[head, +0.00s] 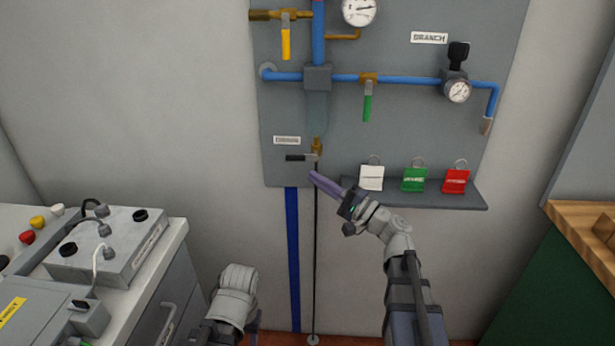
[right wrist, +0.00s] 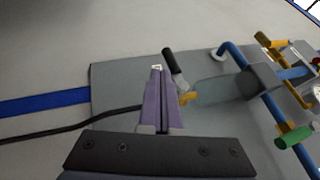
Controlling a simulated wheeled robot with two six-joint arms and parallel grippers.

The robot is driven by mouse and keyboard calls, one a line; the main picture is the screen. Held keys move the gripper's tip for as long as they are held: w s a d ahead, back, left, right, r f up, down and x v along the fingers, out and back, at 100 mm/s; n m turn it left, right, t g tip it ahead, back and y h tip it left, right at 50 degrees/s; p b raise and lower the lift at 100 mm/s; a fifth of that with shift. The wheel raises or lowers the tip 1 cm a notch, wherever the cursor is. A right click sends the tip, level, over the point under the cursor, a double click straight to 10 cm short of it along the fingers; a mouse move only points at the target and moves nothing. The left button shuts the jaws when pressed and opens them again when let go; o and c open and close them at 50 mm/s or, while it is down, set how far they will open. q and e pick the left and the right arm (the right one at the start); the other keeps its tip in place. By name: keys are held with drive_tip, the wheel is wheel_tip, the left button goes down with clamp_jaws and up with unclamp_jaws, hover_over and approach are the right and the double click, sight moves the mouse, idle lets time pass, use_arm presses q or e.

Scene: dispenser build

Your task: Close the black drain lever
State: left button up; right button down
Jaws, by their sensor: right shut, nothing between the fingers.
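The black drain lever (head: 300,157) sticks out to the left, roughly level, from the small brass drain valve (head: 317,147) low on the grey panel. In the right wrist view the black lever (right wrist: 175,68) shows just right of my fingertips. My right gripper (head: 312,175) is shut and empty, its purple fingers just below the lever in the head view. The fingers also show in the right wrist view (right wrist: 157,70); I cannot tell whether they touch the lever. Part of my left arm shows at the bottom, but its gripper is not visible.
Yellow (head: 286,42) and green (head: 367,107) levers hang down from other valves. A shelf (head: 430,202) right of my fingers has white, green and red tags above it. A thin black drain line (head: 315,250) runs down to the floor. A bench (head: 170,260) stands at left.

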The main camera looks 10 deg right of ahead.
drive_tip(key=v, duration=0.3)
drive_tip(key=shift+s+d+b, duration=0.15)
drive_tip(key=shift+b, duration=0.15)
drive_tip(key=s+a+f+n+g+h+p, duration=0.1)
drive_tip(key=s+a+f+n+g+p, duration=0.1)
drive_tip(key=s+a+n+g+p, duration=0.3)
drive_tip(key=s+a+f+n+g+h+p, duration=0.1)
drive_tip(key=a+f+g+h+p, duration=0.15)
drive_tip(key=a, duration=0.45)
drive_tip(key=s+a+f+n+g+p, duration=0.2)
drive_tip(key=s+a+f+g, duration=0.15)
drive_tip(key=a, duration=0.25)
drive_tip(key=s+f+n+g+h+p, duration=0.3)
drive_tip(key=s+n+g+h+p, duration=0.1)
drive_tip(key=s+h+p, duration=0.25)
drive_tip(key=s+d+r+n+h+p, duration=0.2)
drive_tip(key=s+d+h+p, duration=0.1)
drive_tip(key=h, duration=0.3)
drive_tip(key=shift+s+d+r+h+p, duration=0.15)
drive_tip(key=shift+s+d+h+p, duration=0.15)
drive_tip(key=shift+s+d, duration=0.45)
drive_tip(key=shift+w+d+r, duration=0.1)
drive_tip(key=shift+w+d, duration=0.05)
drive_tip(key=shift+w, duration=0.05)
